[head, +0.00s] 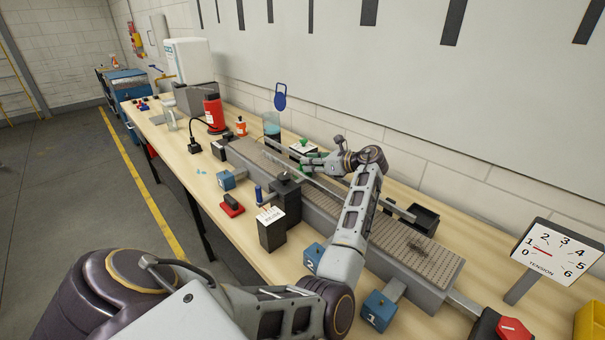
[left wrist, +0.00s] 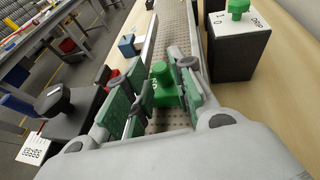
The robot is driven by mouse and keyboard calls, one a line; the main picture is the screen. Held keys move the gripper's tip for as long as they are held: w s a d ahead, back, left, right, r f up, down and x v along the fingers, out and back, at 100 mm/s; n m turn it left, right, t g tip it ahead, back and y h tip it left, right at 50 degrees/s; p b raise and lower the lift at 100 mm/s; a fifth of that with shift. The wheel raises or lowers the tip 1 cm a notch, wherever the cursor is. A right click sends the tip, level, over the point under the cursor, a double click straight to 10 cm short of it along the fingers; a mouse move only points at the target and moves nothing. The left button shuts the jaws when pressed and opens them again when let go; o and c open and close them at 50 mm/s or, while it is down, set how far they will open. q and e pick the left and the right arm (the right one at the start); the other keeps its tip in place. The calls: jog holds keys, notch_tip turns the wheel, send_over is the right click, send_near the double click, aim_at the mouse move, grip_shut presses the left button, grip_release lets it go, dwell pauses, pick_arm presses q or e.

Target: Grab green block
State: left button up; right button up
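The green block (left wrist: 163,84), with white lettering on its side, stands on the perforated conveyor belt in the left wrist view. My left gripper (left wrist: 160,98) is open, with its green-padded fingers on either side of the block. The right finger looks close to the block, and a gap shows on the left; I cannot tell whether either touches. In the head view my left gripper (head: 306,163) is low over the far part of the conveyor (head: 424,252), and the block cannot be made out there. My right gripper is not in view.
A dark box with a green knob (left wrist: 234,48) stands right of the belt. A dark post with a black knob (head: 287,186) stands on the near side. Blue numbered blocks (head: 378,310) line the conveyor's near edge.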

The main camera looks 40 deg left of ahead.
aim_at(302, 170)
pick_arm(q)
jog(key=x, duration=0.2)
jog(key=shift+a+f, duration=0.15)
jog(key=shift+a, duration=0.15)
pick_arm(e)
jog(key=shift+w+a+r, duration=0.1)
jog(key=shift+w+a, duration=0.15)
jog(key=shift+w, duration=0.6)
pick_arm(q)
jog(key=shift+f, duration=0.1)
grip_shut()
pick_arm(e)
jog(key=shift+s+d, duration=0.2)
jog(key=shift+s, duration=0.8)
